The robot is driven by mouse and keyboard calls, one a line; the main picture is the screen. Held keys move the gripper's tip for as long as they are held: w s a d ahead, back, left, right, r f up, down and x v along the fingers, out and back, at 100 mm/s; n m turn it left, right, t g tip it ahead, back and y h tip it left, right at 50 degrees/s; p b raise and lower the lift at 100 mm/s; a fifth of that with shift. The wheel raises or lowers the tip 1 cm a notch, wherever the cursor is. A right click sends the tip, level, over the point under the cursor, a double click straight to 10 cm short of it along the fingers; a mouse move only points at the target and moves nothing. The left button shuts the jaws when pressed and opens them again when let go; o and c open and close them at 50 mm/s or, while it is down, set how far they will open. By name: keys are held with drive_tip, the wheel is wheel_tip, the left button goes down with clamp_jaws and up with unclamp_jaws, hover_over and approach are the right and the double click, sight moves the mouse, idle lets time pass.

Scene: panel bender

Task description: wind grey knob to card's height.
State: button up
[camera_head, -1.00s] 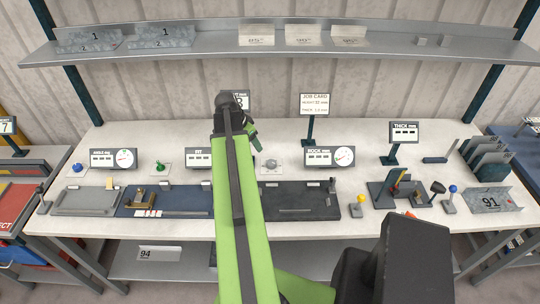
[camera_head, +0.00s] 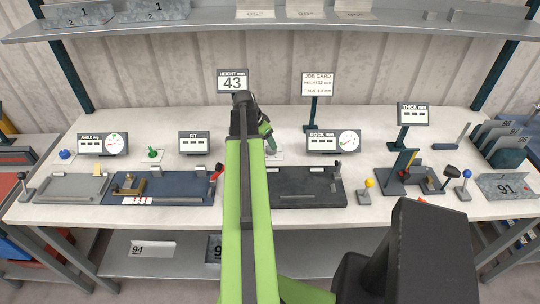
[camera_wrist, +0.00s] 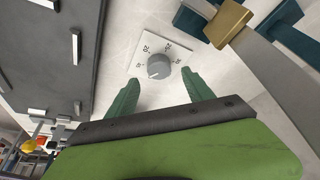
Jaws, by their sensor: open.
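The grey knob (camera_wrist: 158,66) sits on a white dial plate (camera_wrist: 146,48) with numbers around it in the wrist view. My gripper (camera_wrist: 161,92) is open, its two green fingers apart with the knob just beyond and between their tips; no contact shows. In the head view my gripper (camera_head: 267,134) is over the dial plate (camera_head: 276,157) and mostly hides the knob. The height display (camera_head: 232,81) reads 43. The job card (camera_head: 317,85) stands to its right; its small print seems to give height 32 mm, and thickness below.
A dark plate fixture (camera_head: 305,190) lies just in front of the knob. The rock display (camera_head: 334,141) stands to its right, the fit display (camera_head: 194,142) to its left. A yellow-knobbed lever (camera_head: 368,184) stands farther right. A shelf (camera_head: 290,26) runs above the bench.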

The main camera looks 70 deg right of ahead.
drive_tip(key=b+x, duration=0.3)
drive_tip(key=x, duration=0.1)
drive_tip(key=shift+s+d+f, duration=0.1)
drive_tip(key=shift+f, duration=0.25)
drive_tip(key=shift+r, duration=0.1)
clamp_jaws()
drive_tip(key=shift+d, duration=0.1)
